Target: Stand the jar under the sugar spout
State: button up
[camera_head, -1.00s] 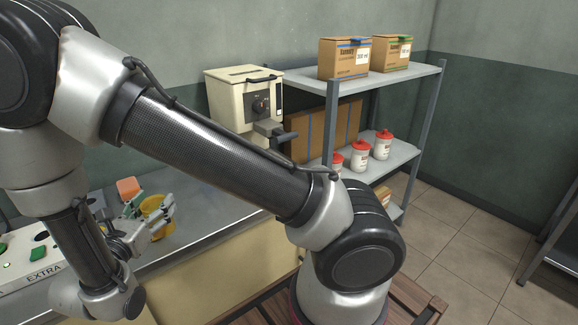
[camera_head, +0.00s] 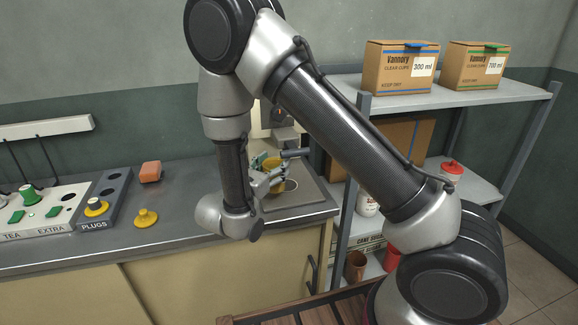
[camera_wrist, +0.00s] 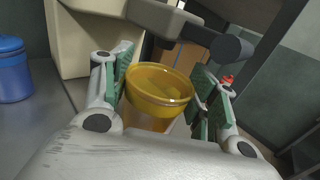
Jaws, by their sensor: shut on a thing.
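The jar (camera_head: 274,163) is amber-yellow and round. My gripper (camera_head: 268,176) is shut on it, with one finger on each side. In the wrist view the jar (camera_wrist: 160,88) looks upright or slightly tilted, its open rim facing the camera. A cream machine (camera_wrist: 82,38) stands behind it. The machine's grey spout (camera_wrist: 160,18) shows just above and beyond the jar; I cannot tell whether the jar is directly beneath. In the head view my arm hides most of the machine, and the jar's base is partly hidden by my gripper.
A metal plate (camera_head: 305,196) lies on the counter under the jar. A dark handle (camera_wrist: 228,46) juts out right of the spout. A blue lidded jar (camera_wrist: 13,72) stands left. A shelf (camera_head: 490,98) with boxes is to the right. The counter's left holds a switch panel (camera_head: 45,212) and orange block (camera_head: 150,171).

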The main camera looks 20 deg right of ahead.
jog(key=shift+w+d+f, duration=0.6)
jog(key=shift+w+d, duration=0.3)
jog(key=shift+w+d+f, duration=0.55)
jog(key=shift+w+d, duration=0.4)
jog(key=shift+w+d+f, duration=0.6)
jog(key=shift+w+d, duration=0.3)
jog(key=o, duration=1.3)
jog(key=shift+f, duration=0.1)
jog(key=shift+a, duration=0.1)
jog(key=v, duration=1)
jog(key=shift+s+a, duration=0.25)
jog(key=shift+s, duration=0.05)
jog(key=shift+s+a, duration=0.35)
jog(key=shift+s, duration=0.05)
